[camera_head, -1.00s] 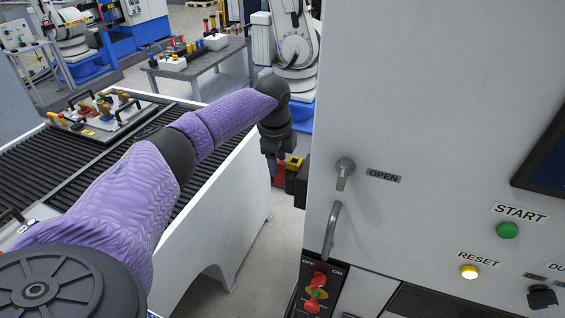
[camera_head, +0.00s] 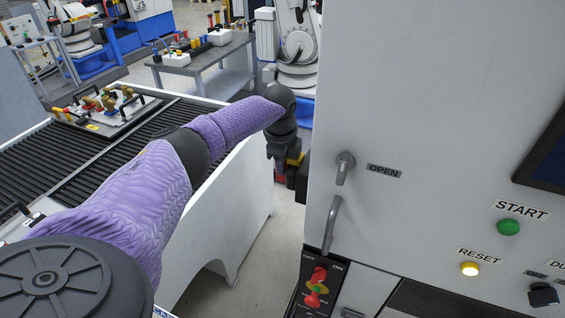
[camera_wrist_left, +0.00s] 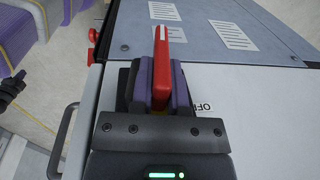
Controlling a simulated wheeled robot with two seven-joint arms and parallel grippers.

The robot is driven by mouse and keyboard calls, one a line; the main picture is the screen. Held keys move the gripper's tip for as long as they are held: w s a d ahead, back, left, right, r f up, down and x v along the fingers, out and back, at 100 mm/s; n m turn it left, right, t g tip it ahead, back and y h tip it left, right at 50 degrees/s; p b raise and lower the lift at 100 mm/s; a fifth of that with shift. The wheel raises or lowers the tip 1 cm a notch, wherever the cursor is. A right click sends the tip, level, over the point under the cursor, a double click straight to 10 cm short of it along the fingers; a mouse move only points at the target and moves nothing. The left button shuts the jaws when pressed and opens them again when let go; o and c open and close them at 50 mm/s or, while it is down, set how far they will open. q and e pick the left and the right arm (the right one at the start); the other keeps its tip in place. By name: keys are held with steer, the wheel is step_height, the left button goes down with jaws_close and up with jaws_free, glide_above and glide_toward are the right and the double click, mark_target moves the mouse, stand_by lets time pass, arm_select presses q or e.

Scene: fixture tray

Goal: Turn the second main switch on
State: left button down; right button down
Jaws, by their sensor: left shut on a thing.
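My left gripper (camera_wrist_left: 160,85) is shut on a red switch handle (camera_wrist_left: 170,48) in the left wrist view. The fingers sit on both sides of the handle, and its far end sticks out beyond them. In the head view the left wrist is beside the machine cabinet's left edge, and the fingertips are hidden. Another red-and-yellow switch (camera_head: 316,287), marked OFF and ON, is on the cabinet front. My right gripper is not in view.
The grey cabinet (camera_head: 420,90) fills the right side, with an OPEN lever (camera_head: 344,168), a door handle (camera_head: 331,225), a green START button (camera_head: 508,227) and a RESET button (camera_head: 470,269). A conveyor (camera_head: 45,160) carrying a fixture tray (camera_head: 105,112) stands left.

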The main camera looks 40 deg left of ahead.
arm_select(q)
steer(key=shift+w+f+g+b, duration=0.15)
steer(key=shift+g+b, duration=0.15)
steer(key=shift+b, duration=0.5)
steer(key=shift+g+b, duration=0.3)
steer(key=shift+r, duration=0.2)
steer(key=shift+a, duration=0.1)
steer(key=c, duration=0.6)
jaws_free()
step_height(320, 180, up, 10)
steer(key=shift+f, duration=0.1)
